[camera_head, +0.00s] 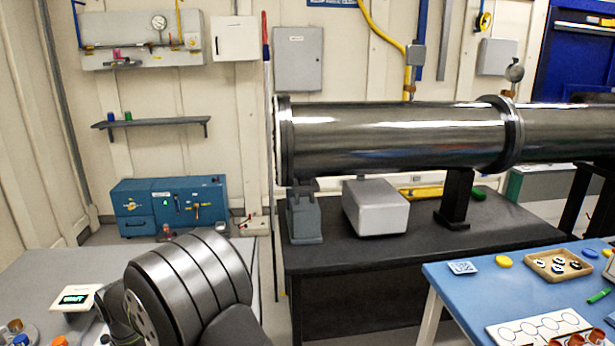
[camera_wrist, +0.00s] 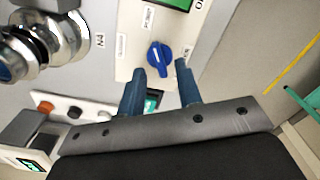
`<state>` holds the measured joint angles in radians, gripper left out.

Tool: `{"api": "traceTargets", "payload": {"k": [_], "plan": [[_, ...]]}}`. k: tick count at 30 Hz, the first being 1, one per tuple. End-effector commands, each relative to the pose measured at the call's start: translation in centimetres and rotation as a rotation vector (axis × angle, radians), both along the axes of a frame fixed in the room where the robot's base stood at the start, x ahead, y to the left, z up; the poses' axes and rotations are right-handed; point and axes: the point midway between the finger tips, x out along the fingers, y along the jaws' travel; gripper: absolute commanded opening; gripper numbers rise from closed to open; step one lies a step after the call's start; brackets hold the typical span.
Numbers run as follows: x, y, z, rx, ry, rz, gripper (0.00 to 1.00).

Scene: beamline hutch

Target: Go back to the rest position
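My gripper (camera_wrist: 160,68) shows in the wrist view with its two dark blue fingers apart. I see nothing held between them. A blue knob (camera_wrist: 160,56) on a pale panel (camera_wrist: 128,62) appears just past the fingertips, in line with the gap. I cannot tell how far the fingertips are from the knob. In the head view my large grey arm joint fills the lower left, and the gripper itself is not visible there.
In the wrist view, metal fittings (camera_wrist: 62,38) are at upper left and a button box (camera_wrist: 80,108) at left. In the head view, a long steel pipe (camera_head: 400,136) spans a black bench (camera_head: 350,262). A blue table (camera_head: 470,285) with small items stands at right.

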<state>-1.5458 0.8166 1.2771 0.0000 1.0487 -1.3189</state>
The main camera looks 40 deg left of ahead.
Motion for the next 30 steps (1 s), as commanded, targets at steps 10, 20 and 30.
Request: {"api": "traceTargets", "payload": {"k": [10, 20, 30], "plan": [[0.0, 0.0, -2.1, 0.001, 0.000, 0.000, 0.32], [0.0, 0.0, -1.8, 0.001, 0.000, 0.001, 0.32], [0.0, 0.1, 3.3, 0.006, -0.001, 0.000, 0.32]]}}
